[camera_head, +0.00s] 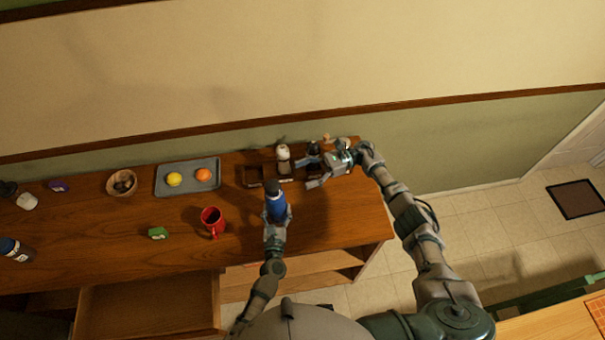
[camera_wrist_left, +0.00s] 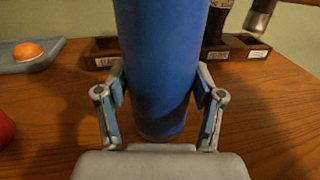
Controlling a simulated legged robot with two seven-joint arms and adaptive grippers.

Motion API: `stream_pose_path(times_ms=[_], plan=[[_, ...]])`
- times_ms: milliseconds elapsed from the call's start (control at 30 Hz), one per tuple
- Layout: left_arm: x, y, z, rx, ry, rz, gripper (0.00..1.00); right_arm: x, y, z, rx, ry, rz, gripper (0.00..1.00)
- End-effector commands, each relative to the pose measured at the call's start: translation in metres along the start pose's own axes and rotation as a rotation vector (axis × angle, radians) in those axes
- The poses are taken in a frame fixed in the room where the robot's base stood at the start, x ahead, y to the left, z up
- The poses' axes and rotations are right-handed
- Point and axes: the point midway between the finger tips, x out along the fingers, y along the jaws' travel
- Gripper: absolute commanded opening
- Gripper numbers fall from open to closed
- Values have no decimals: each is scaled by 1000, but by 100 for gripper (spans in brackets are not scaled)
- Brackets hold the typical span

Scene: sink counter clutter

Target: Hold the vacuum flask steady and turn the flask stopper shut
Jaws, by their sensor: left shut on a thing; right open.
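My left gripper (camera_head: 275,222) is shut around the flask's lower body, with one finger on each side in the left wrist view (camera_wrist_left: 160,100). My right gripper (camera_head: 311,171) is open and empty, to the right of and behind the flask, apart from it.
A dark divided wooden holder (camera_head: 254,175) with labels and bottles stands behind. A grey tray (camera_head: 161,187) holds a yellow fruit and an orange. A red mug (camera_head: 212,221), a green item (camera_head: 158,233) and a bowl (camera_head: 122,183) are left. A drawer (camera_head: 150,304) is open in front.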

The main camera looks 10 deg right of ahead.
Motion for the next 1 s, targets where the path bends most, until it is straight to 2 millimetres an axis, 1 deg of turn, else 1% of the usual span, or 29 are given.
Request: stream_pose_path(times_ms=[133, 167, 200, 267, 567, 667, 767, 867, 1000], plan=[[0, 0, 1, 0, -2, 1, 10, 0, 0, 0, 0, 0, 0, 76], [0, 0, 1, 0, -2, 1, 72, 0, 0, 0, 1, 0, 0, 76], [0, 0, 1, 0, -2, 1, 82, 0, 0, 0, 1, 0, 0, 76], [0, 0, 1, 0, -2, 1, 97, 0, 0, 0, 1, 0, 0, 76], [0, 0, 0, 0, -1, 1, 97, 0, 0, 0, 1, 0, 0, 76], [-4, 0, -1, 0, 1, 0, 97, 0, 0, 0, 1, 0, 0, 76], [-17, 0, -1, 1, 1, 0, 97, 0, 0, 0, 1, 0, 0, 76], [-38, 0, -2, 1, 3, 0, 97, 0, 0, 0, 1, 0, 0, 76], [-70, 0, -2, 1, 3, -1, 97, 0, 0, 0, 1, 0, 0, 76]])
